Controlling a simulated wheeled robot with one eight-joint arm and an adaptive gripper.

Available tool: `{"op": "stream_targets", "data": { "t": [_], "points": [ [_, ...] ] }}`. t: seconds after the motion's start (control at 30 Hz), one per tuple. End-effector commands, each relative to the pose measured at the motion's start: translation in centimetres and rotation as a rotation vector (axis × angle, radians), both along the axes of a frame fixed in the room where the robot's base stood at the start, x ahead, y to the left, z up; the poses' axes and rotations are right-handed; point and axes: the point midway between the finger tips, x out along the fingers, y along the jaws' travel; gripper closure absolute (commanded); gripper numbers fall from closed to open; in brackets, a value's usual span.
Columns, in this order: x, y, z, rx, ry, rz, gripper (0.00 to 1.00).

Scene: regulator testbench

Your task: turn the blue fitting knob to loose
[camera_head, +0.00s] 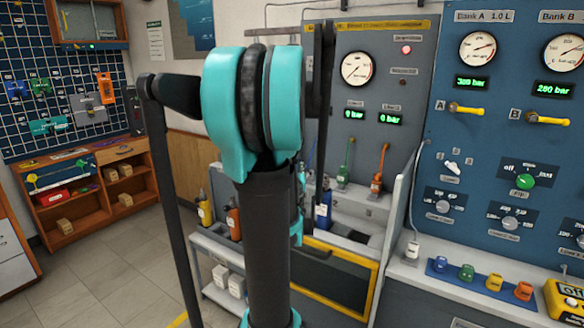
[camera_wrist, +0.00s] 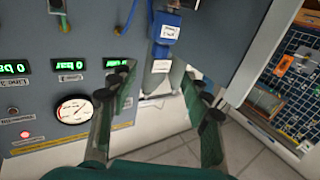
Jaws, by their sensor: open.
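A second blue part (camera_head: 323,203) with a white label sits in the grey bench bay, partly behind my arm. A blue labelled piece (camera_wrist: 168,25) shows at the top of the wrist view, beyond my fingertips; it looks like the part in the bay. I cannot tell any knob's turn position. My gripper (camera_wrist: 157,78) is open, its two dark fingers apart with nothing between them. In the head view my arm hides the gripper.
The grey panel has a gauge (camera_head: 357,68), two green displays, and green (camera_head: 345,163) and orange (camera_head: 377,168) fittings. Green, yellow and orange fittings share the rack. The blue panel (camera_head: 467,150) carries valves and dials. A cart with bottles stands left of the bay. The floor at left is clear.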

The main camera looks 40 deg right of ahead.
Motion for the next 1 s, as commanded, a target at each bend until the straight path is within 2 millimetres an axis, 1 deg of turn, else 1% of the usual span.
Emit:
{"op": "stream_targets", "data": {
  "t": [0.17,0.3,0.37,0.53,0.7,0.8,0.87,1.0],
  "points": [
    [1.3,0.9,0.0,0.001,0.001,-0.055,0.52],
    [2.5,2.6,0.0,0.001,0.001,-0.156,0.52],
    [2.9,3.5,0.0,0.001,0.001,-0.203,0.52],
    [3.0,6.3,-0.1,0.001,0.001,-0.328,0.52],
    [2.4,8.2,-0.1,0.000,0.000,-0.413,0.52],
    [2.1,8.7,-0.1,0.000,0.000,-0.437,0.52],
    [2.1,8.6,-0.1,0.000,0.000,-0.444,0.52],
    [2.6,7.5,-0.1,0.000,0.000,-0.450,0.52]
  ]
}}
